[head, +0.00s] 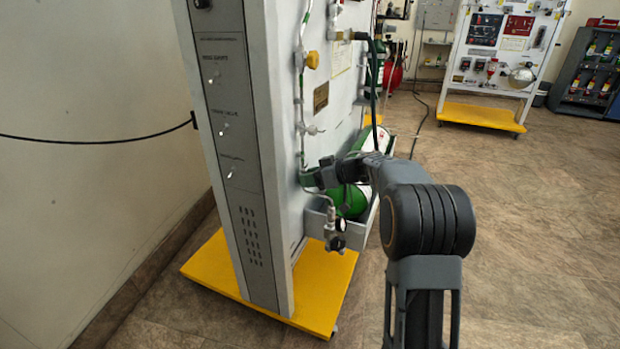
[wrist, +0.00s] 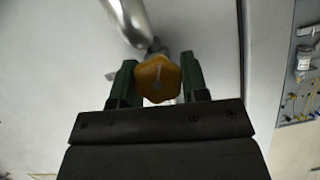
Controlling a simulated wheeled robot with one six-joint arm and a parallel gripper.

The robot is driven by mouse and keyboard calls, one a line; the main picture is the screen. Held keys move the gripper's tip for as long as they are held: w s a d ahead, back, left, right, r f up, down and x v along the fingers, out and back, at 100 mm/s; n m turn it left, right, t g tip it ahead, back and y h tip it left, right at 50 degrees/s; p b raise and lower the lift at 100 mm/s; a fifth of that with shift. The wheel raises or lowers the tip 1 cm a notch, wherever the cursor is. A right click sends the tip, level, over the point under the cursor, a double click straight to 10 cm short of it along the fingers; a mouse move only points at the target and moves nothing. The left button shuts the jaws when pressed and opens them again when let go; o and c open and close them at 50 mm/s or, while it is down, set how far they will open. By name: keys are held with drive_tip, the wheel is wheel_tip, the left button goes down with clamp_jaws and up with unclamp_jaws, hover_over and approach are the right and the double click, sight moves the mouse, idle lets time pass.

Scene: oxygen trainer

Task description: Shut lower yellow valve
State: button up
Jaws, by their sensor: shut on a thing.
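The lower yellow valve (wrist: 157,76) is a lobed knob with a pale mark on its face, seen close in the wrist view. My gripper (wrist: 157,84) has its two green fingers on either side of the knob, shut on it. In the head view my gripper (head: 307,179) is at the low part of the panel's pipe line, and the knob there is hidden by it. Another yellow valve (head: 312,60) sits higher on the same pipe line.
The white trainer panel (head: 285,100) stands on a yellow base (head: 215,272). The floor to the right is open. A second trainer (head: 503,60) stands at the back.

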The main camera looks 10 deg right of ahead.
drive_tip(key=o, duration=0.9)
drive_tip(key=shift+o, duration=0.2)
drive_tip(key=p+v, duration=0.3)
drive_tip(key=v, duration=1.1)
drive_tip(key=shift+a, duration=0.1)
